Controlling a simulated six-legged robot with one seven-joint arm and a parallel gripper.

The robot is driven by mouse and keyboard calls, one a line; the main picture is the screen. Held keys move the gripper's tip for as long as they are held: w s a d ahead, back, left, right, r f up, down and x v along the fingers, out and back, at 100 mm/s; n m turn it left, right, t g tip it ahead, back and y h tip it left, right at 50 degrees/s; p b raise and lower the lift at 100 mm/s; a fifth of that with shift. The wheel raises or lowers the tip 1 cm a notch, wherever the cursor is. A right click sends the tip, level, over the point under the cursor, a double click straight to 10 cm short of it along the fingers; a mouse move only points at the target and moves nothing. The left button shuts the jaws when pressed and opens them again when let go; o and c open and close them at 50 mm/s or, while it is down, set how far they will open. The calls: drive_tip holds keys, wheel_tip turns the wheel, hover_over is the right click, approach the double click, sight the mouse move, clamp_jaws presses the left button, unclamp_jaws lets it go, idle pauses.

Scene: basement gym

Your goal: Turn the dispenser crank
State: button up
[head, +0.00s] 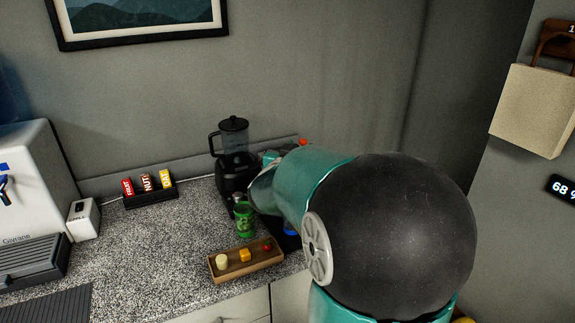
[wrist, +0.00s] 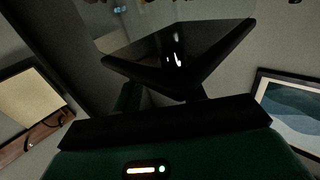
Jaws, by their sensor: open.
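No dispenser crank can be made out; my arm covers part of the counter to the right of the blender. A small red part (head: 303,142) shows just above my arm, and I cannot tell what it belongs to. My gripper is mostly hidden behind my arm in the head view. A green cup (head: 245,221) stands on the counter, close to my arm's far end.
A black blender (head: 233,165) stands against the wall. A wooden tray (head: 232,274) with small food pieces lies at the counter's front. A black box of bars (head: 150,197) and a white coffee machine (head: 32,185) are at left.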

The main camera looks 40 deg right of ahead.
drive_tip(key=v, duration=1.1)
drive_tip(key=shift+a, duration=0.2)
drive_tip(key=shift+s, duration=0.1)
